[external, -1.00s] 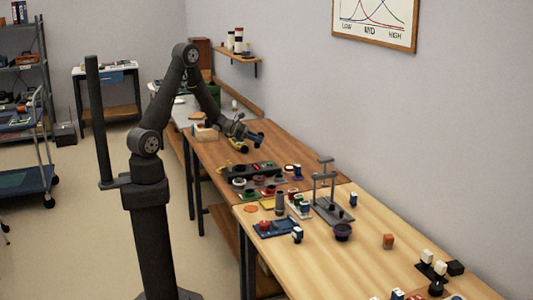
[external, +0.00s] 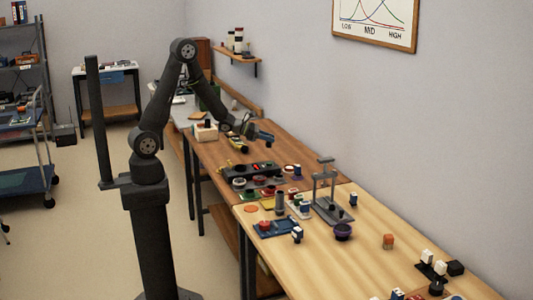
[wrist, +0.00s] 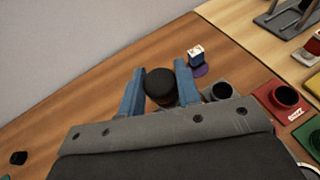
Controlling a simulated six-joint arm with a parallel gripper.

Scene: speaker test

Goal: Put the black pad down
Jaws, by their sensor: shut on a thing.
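In the wrist view, the black pad (wrist: 160,83) is a round, dark piece between the two blue fingers of my gripper (wrist: 159,74). My gripper is shut on it. The pad appears above the brown wooden table (wrist: 95,103); its underside and any gap to the table are hidden. In the external view, my gripper (external: 264,137) is over the far part of the brown table, near the wall side. The pad cannot be made out there.
A white and blue block on a purple disc (wrist: 198,58) stands just beyond the fingers. A grey holder with a dark cup (wrist: 221,91) and a red holder (wrist: 281,103) lie to the right. A small black piece (wrist: 18,158) lies at lower left. Brown tabletop to the left is mostly clear.

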